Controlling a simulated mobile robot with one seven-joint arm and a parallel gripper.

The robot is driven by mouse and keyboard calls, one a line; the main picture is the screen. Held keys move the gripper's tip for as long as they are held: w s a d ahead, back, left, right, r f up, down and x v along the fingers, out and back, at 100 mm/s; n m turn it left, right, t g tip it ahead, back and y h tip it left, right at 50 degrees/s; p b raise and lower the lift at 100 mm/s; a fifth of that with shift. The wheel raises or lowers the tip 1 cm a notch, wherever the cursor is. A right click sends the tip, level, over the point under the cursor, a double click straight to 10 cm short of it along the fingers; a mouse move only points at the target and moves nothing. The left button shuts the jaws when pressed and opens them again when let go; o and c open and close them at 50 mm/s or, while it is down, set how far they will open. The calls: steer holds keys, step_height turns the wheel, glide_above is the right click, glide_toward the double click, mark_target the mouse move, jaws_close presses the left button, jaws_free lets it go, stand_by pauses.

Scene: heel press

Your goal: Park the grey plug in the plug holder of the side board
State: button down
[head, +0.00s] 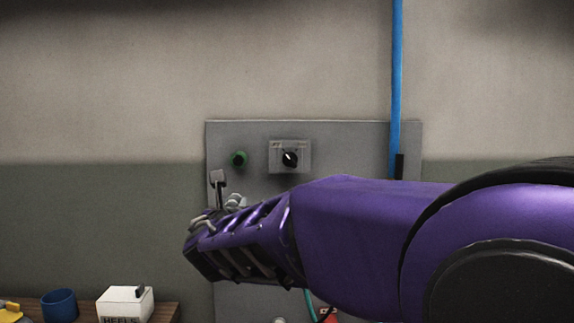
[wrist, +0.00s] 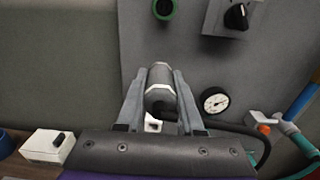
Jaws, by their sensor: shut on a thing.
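My gripper (wrist: 161,74) is shut on the grey plug (wrist: 159,80), a pale grey cylinder held between the two fingers in the wrist view. A black hose (wrist: 232,129) runs from near the plug to the right. The grey side board (head: 340,140) stands upright on the wall. A green ring-shaped fitting on it, apparently the plug holder (head: 238,158), also shows at the top of the wrist view (wrist: 163,8). The plug is below this ring in the picture and apart from it. In the head view my purple arm hides the lower board and the fingers are small.
A box with a black knob (head: 290,156) sits right of the green ring. A gauge (wrist: 214,101) and a valve with an orange part (wrist: 263,127) are lower right. A blue pipe (head: 396,80) runs vertically. A bench holds a blue cup (head: 59,304) and a white box (head: 125,303).

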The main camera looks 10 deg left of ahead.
step_height(320, 180, down, 20)
stand_by(1.8)
steer(key=shift+f, duration=0.1)
steer(key=shift+x, duration=2.45)
steer(key=shift+x, duration=1.45)
steer(key=shift+c, duration=2.3)
jaws_free()
steer(key=shift+a, duration=0.1)
steer(key=shift+s, duration=0.1)
